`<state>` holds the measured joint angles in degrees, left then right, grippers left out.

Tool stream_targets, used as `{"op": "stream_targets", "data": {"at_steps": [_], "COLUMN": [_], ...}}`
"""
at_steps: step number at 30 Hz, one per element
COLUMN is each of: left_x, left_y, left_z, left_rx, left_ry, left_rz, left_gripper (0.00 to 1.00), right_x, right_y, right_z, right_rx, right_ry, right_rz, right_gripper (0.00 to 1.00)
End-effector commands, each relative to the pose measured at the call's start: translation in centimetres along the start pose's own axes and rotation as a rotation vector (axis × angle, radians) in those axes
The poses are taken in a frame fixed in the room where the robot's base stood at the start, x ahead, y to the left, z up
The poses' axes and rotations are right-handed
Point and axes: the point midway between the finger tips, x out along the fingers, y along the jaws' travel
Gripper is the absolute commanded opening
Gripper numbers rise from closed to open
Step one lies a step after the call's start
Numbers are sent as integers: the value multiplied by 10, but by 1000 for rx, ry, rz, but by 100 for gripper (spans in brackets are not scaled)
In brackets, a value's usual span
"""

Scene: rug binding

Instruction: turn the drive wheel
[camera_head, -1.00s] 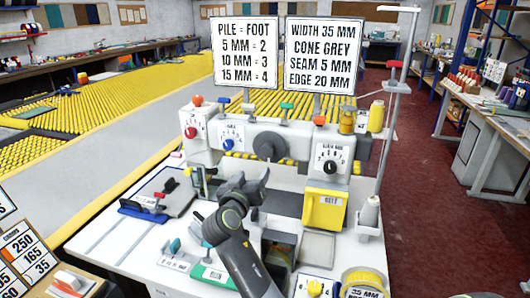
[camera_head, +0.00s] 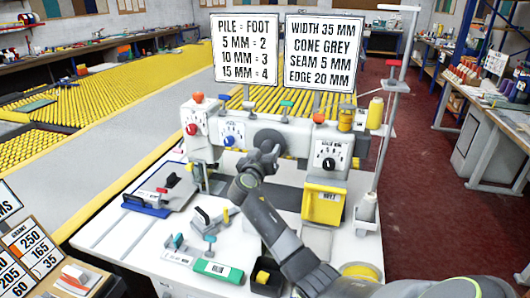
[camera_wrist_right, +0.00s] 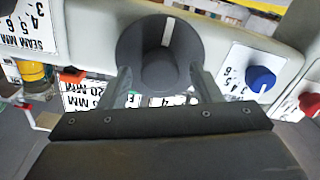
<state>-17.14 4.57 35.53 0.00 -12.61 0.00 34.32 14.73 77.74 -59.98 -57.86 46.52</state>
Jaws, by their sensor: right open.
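The drive wheel (camera_head: 268,136) is a dark grey disc on the front of the white binding machine (camera_head: 240,124), between a blue dial and a black dial. My right gripper (camera_head: 264,157) is in front of it, covering its lower part. In the right wrist view the wheel (camera_wrist_right: 135,45) has a white mark and a round hub in the middle. The right fingers (camera_wrist_right: 161,84) are open, one on each side of the hub and overlapping the wheel's edge in the picture. I cannot tell whether they touch. My left gripper is not in view.
A red dial (camera_head: 191,129), the blue dial (camera_head: 229,140) and the black dial (camera_head: 328,163) sit beside the wheel. A yellow box (camera_head: 323,203) is below right. Two sign boards (camera_head: 245,48) stand above the machine. Clamps and small parts lie on the white table (camera_head: 115,240).

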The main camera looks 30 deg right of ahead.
Motion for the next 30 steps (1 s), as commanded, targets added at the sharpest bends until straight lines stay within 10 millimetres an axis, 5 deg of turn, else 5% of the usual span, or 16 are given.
{"op": "stream_targets", "data": {"at_steps": [4, 14, 30], "left_x": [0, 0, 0], "left_y": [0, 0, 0], "left_z": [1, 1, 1], "left_rx": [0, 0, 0], "left_ry": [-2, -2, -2], "left_rz": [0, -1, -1], "left_gripper": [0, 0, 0], "right_x": [0, 0, -1], "right_y": [0, 0, 0], "right_z": [0, 0, 0], "right_rx": [0, 0, -169], "right_ry": [0, 0, 0], "right_rz": [0, 0, -1], "right_gripper": [57, 14, 14]}}
